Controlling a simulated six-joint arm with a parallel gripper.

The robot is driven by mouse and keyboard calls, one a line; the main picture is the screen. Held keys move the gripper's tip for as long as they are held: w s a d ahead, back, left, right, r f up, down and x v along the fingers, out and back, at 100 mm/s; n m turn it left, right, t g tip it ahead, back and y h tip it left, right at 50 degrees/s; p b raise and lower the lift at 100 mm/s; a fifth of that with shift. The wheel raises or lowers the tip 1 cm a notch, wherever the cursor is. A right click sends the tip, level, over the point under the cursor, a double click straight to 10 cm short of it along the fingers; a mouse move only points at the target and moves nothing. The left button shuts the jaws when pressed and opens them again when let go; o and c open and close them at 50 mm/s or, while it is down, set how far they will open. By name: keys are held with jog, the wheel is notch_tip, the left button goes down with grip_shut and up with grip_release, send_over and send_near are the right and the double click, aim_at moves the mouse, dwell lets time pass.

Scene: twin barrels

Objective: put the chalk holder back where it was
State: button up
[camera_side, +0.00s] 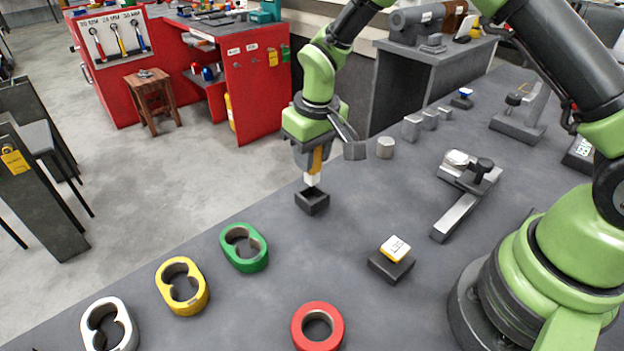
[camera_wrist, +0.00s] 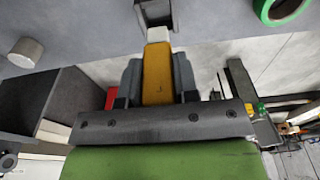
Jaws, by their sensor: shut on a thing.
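My gripper (camera_side: 312,158) is shut on the chalk holder (camera_side: 313,180), an orange-yellow body with a white lower end. It hangs roughly upright, its white end just above or at the mouth of a small dark open-topped square box (camera_side: 312,205). I cannot tell whether the tip is inside. In the wrist view, the chalk holder (camera_wrist: 157,72) sits between the grey fingers of my gripper (camera_wrist: 157,88), with its white end pointing at the dark box (camera_wrist: 155,12). The fingers hide part of the holder in the side view.
White (camera_side: 108,325), yellow (camera_side: 182,287) and green (camera_side: 244,248) twin-hole pieces stand at the left. A red ring (camera_side: 318,327) lies in front. A dark block with a lettered yellow-white piece (camera_side: 396,250) stands to the right. Several grey cylinders and blocks (camera_side: 412,127) stand farther back.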

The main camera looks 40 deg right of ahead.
aim_at(312, 177)
jog(key=shift+f, duration=2.45)
jog(key=shift+f, duration=0.1)
jog(key=o, duration=0.9)
jog(key=s+d+r+m+t, duration=0.1)
jog(key=s+r, duration=0.3)
jog(key=r, duration=0.4)
jog(key=s+r+t+y, duration=0.1)
jog(key=s+r, duration=0.2)
jog(key=r, duration=0.5)
jog(key=s+d+r+m+t, duration=0.1)
jog(key=s+r, duration=0.3)
jog(key=r, duration=0.4)
jog(key=s+r+t, duration=0.1)
jog(key=s, duration=0.3)
jog(key=s+m+t, duration=0.1)
jog(key=s, duration=0.3)
jog(key=s+r+m+y, duration=0.1)
jog(key=s, duration=0.2)
jog(key=shift+s+d+r+t, duration=0.15)
jog(key=shift+s+r+t, duration=0.2)
jog(key=shift+s+t, duration=0.05)
